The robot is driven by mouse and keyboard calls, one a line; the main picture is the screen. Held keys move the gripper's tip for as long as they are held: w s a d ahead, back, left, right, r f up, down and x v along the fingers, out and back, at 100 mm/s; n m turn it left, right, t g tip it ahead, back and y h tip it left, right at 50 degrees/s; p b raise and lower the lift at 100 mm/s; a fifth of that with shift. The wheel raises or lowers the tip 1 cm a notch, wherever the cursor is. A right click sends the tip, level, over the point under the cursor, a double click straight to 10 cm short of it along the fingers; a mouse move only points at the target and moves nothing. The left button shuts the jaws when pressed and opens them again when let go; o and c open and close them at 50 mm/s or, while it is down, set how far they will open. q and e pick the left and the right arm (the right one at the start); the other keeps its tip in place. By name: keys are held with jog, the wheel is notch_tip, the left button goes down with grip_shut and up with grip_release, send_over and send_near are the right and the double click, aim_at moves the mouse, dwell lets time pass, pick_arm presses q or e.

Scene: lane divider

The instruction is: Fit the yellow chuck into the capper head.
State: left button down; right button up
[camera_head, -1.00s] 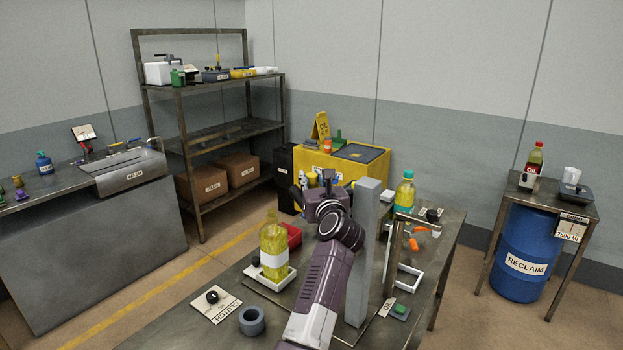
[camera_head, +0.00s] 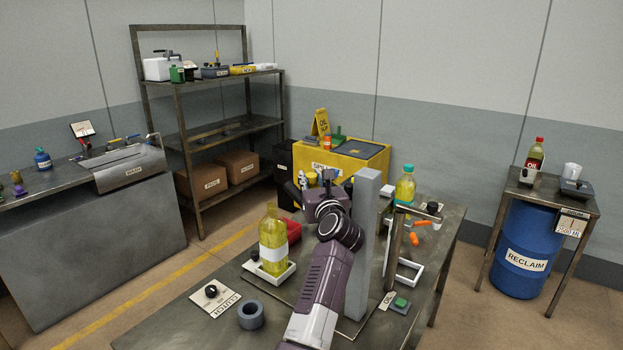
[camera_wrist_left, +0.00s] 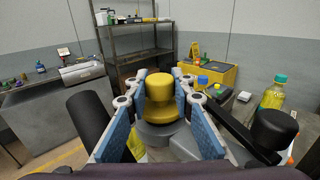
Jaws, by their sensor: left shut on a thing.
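The yellow chuck (camera_wrist_left: 160,108) is a stepped round piece in the left wrist view. It stands between the blue pads of my left gripper (camera_wrist_left: 159,86), which is shut on it. A grey round part (camera_wrist_left: 160,133) shows just below the chuck; I cannot tell whether they touch. In the head view my left gripper (camera_head: 322,184) is beside the top of a grey upright post (camera_head: 362,245), partly hidden by my own wrist. I cannot clearly make out the capper head. My right gripper is not in view.
On the table, a yellow bottle (camera_head: 272,243) sits in a white tray, with a grey ring (camera_head: 250,315) and a clutch card (camera_head: 214,297) in front.

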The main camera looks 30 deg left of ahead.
pick_arm(q)
jog(key=shift+f, duration=0.4)
jog(key=shift+r, duration=0.15)
jog(key=shift+a+r+p, duration=0.1)
jog(key=shift+r+p, duration=1.5)
jog(key=shift+r, duration=0.5)
jog(key=shift+r+p, duration=0.35)
jog(key=shift+r, duration=0.05)
dwell(0.4)
jog(key=shift+f+b, duration=0.95)
jog(key=shift+f, duration=0.4)
